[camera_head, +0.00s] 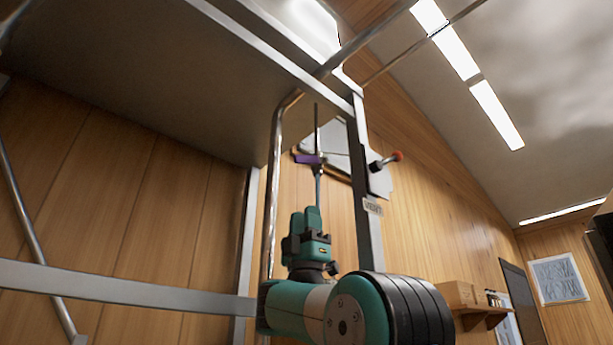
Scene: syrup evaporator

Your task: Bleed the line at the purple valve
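The purple valve (307,159) shows as a small purple handle on a thin vertical line, right of the polished pipe and left of the metal post. My gripper (306,217) points up below it, with a visible gap between its tips and the purple handle. The teal fingers look close together and overlap in this view, so I cannot tell whether they are open or shut. The thin line (318,186) runs down from the valve to just above the fingers. Whether it passes behind them or between them is unclear.
A lever with an orange-red tip (396,156) sits on the metal post (362,180), above a small label (373,206). A large metal pan (150,70) overhangs at upper left. A polished pipe (271,190) stands close left of my gripper. A shelf (484,312) is at right.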

